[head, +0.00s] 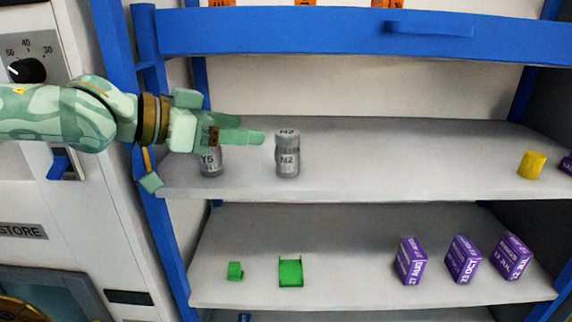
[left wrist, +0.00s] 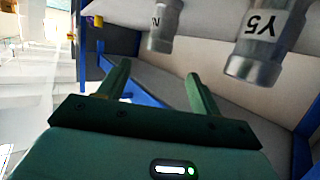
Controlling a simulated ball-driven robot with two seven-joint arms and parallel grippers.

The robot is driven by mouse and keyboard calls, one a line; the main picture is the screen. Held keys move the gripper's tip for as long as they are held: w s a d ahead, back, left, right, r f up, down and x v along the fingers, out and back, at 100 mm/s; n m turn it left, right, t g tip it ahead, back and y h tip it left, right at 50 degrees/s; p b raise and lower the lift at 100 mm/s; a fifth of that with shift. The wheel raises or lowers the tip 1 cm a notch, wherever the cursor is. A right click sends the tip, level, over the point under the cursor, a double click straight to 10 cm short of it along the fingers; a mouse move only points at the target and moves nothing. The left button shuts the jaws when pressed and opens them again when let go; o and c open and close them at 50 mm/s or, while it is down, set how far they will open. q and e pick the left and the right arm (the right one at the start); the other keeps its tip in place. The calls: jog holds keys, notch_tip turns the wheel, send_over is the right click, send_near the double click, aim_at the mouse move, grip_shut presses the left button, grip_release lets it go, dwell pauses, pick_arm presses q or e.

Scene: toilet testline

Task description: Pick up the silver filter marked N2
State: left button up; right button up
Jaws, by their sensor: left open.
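The silver filter marked N2 (head: 288,156) stands upright on the upper grey shelf, left of its middle. In the left wrist view it appears upside down (left wrist: 163,26) at the top. A second silver filter marked Y5 (head: 210,164) stands to its left, its upper part hidden behind my left gripper; it also shows in the left wrist view (left wrist: 266,42). My left gripper (head: 253,138) is open and empty, pointing right, with its fingertips a little left of the N2 filter and apart from it. The gripper also shows in the left wrist view (left wrist: 158,72). My right gripper is out of view.
A yellow object (head: 531,165) stands at the upper shelf's right end. The lower shelf (head: 345,282) holds green pieces (head: 290,272) and purple boxes (head: 410,261). A blue post (head: 150,210) and blue beam (head: 330,33) frame the rack.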

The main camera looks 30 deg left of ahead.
aim_at(284, 133)
pick_arm(q)
jog(key=x, duration=0.1)
jog(key=b+x, duration=0.1)
jog(key=shift+w+d+f, duration=0.15)
jog(key=shift+d+f, duration=0.1)
jog(key=shift+f, duration=0.05)
jog(key=shift+w+d+b, duration=0.15)
jog(key=shift+w+b, duration=0.2)
jog(key=shift+w, duration=0.15)
jog(key=b+x, duration=0.1)
jog(key=x, duration=0.3)
jog(key=shift+f+b, duration=0.1)
jog(key=shift+b, duration=0.3)
jog(key=shift+w+d+f, duration=0.1)
jog(key=shift+w+d, duration=0.05)
jog(key=shift+w, duration=0.3)
jog(key=shift+s, duration=0.1)
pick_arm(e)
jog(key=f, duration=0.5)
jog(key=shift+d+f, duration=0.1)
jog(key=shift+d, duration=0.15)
pick_arm(q)
jog(key=c, duration=1.1)
